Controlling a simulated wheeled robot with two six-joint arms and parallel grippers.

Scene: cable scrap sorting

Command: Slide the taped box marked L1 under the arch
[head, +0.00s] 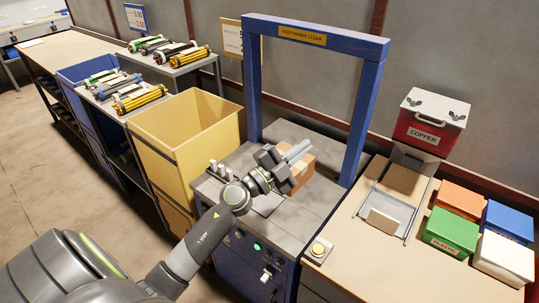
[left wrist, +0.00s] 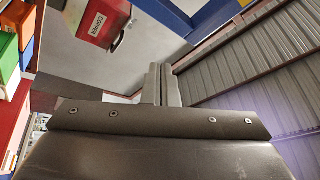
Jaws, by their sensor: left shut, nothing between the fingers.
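A brown cardboard box (head: 301,174) sits on the grey top of the blue machine (head: 312,213), close to the opening of the blue arch (head: 316,31). No L1 mark is readable on it. My left gripper (head: 302,151) is shut and empty, over the near side of the box, and hides part of it. I cannot tell whether the fingers touch the box. In the left wrist view my shut fingers (left wrist: 163,84) point away, the box does not show, and part of the blue arch (left wrist: 166,14) shows. My right gripper is out of view.
A yellow bin (head: 176,150) stands left of the machine. Tables with cable bundles (head: 139,98) are beyond it. On the right, a bench (head: 347,240) holds a metal tray (head: 382,221), a red COPPER box (head: 428,124) and several coloured boxes (head: 451,232).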

